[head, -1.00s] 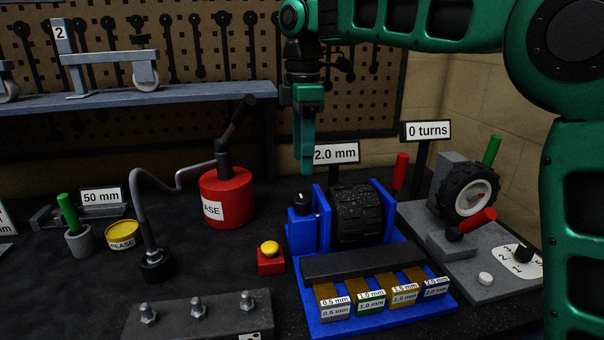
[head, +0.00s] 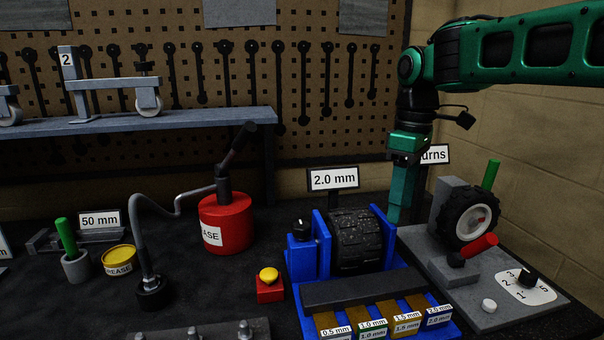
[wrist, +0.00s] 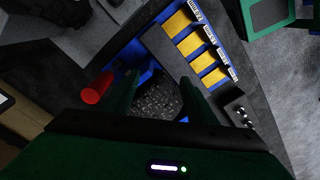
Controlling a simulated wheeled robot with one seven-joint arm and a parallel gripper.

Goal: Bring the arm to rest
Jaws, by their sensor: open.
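My gripper (head: 397,215) is green and points down at the right of the head view, in front of the "turns" sign. In the head view it shows edge-on. In the wrist view its two fingers (wrist: 160,97) stand apart with nothing held between them. My gripper is above the bench and apart from the roller, as far as the views show.
A grey plate (head: 480,312) with a black wheel (head: 468,218) and red handle (head: 481,245) lies at right. A red grease can (head: 226,224), a red box with yellow button (head: 270,284) and a grey shelf (head: 200,118) stand left. Open space lies above the bench centre.

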